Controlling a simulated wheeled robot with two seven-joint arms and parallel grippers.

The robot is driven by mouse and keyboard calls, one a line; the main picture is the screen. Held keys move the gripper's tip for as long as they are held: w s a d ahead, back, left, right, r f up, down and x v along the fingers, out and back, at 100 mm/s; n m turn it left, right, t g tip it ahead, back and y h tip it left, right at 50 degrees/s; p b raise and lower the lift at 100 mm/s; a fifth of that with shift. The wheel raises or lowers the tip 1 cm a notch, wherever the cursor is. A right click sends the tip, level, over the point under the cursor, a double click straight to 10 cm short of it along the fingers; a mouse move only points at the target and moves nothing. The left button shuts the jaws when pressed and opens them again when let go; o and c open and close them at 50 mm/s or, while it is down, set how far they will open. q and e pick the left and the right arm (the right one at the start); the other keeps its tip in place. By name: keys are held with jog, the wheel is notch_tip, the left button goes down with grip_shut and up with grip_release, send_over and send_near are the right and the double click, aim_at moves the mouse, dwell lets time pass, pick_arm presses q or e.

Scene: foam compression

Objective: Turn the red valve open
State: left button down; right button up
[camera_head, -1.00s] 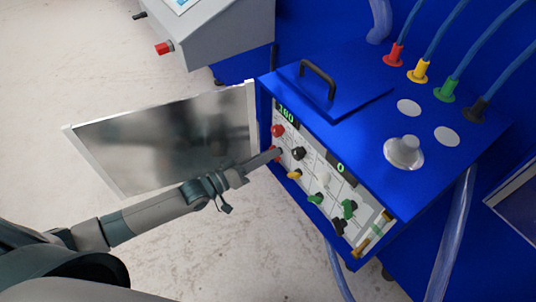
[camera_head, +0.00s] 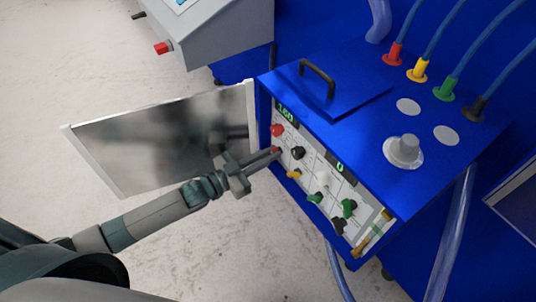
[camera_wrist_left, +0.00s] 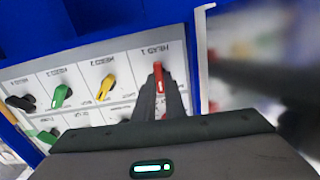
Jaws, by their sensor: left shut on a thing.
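The red valve (camera_wrist_left: 158,76) shows in the left wrist view as a small red lever on the white panel, under a label for head 1. My left gripper (camera_wrist_left: 166,97) is shut on it, with the fingers on either side of the lever. In the head view a bit of the red valve (camera_head: 276,149) shows at the tips of my left gripper (camera_head: 274,154), below a round red knob (camera_head: 277,130). The fingers hide most of the valve there. My right gripper is not in view.
Yellow (camera_wrist_left: 105,88) and green (camera_wrist_left: 62,96) valves sit beside the red one. The panel is on a blue machine (camera_head: 350,110) with hoses on top. An open door (camera_head: 160,135) stands left of the panel, close to my left gripper. A grey console (camera_head: 215,35) stands behind.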

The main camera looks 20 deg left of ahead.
pick_arm(q)
jog(key=shift+s+d+f+m+b, duration=0.1)
jog(key=shift+m+b, duration=0.15)
jog(key=shift+m, duration=1.85)
jog(key=shift+s+d+m+b, duration=0.1)
jog(key=shift+m+b, duration=0.1)
jog(key=shift+m, duration=1.9)
jog(key=c, duration=1.8)
grip_release()
jog(key=shift+a, duration=0.15)
